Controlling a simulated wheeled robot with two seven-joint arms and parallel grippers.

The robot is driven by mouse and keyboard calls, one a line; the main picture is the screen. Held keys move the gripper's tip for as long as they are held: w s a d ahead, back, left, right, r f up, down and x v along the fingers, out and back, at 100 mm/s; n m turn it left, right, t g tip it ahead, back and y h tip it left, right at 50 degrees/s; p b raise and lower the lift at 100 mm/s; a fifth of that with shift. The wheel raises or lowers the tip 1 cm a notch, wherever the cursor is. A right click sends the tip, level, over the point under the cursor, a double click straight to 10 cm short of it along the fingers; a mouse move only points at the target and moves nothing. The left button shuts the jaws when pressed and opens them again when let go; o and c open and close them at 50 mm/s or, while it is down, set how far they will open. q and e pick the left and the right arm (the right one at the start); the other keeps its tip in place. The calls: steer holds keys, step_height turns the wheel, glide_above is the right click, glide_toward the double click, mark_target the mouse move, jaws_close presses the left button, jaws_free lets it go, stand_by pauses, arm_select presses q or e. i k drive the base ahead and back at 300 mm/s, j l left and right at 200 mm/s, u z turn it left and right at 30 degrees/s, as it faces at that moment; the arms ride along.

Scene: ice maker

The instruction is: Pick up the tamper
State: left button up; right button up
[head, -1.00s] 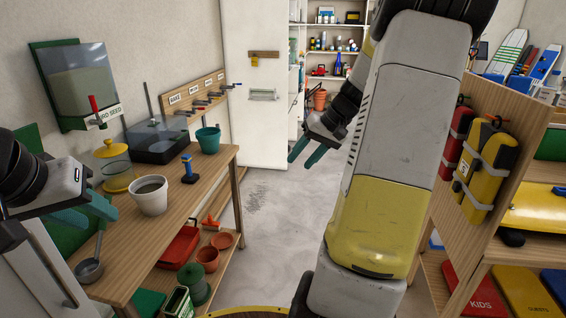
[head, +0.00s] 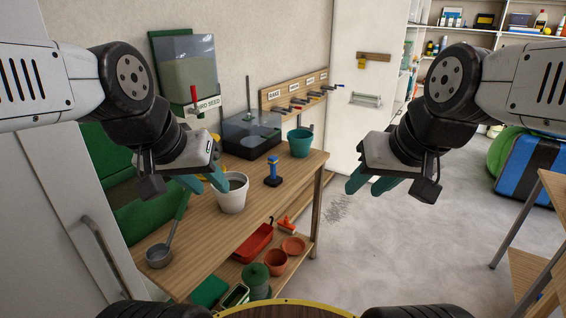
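My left gripper (head: 204,184) is open and empty, left of the tamper. Its fingers overlap the white pot's left edge in the picture; I cannot tell whether they touch. My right gripper (head: 370,184) is open and empty over the floor, right of the bench and the tamper.
A metal ladle (head: 160,254) lies at the bench's front left. A dark clear-lidded box (head: 250,135) stands behind the tamper. The lower shelf holds a red tray (head: 253,243) and terracotta pots (head: 276,262). The floor (head: 400,245) right of the bench is open.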

mark_target(274, 180)
steer(key=i+l+u, duration=0.3)
steer(key=i+l, duration=0.2)
steer(key=i+l+u, duration=0.35)
steer(key=i+l, duration=0.15)
steer(key=l, duration=0.15)
steer(key=u, duration=0.65)
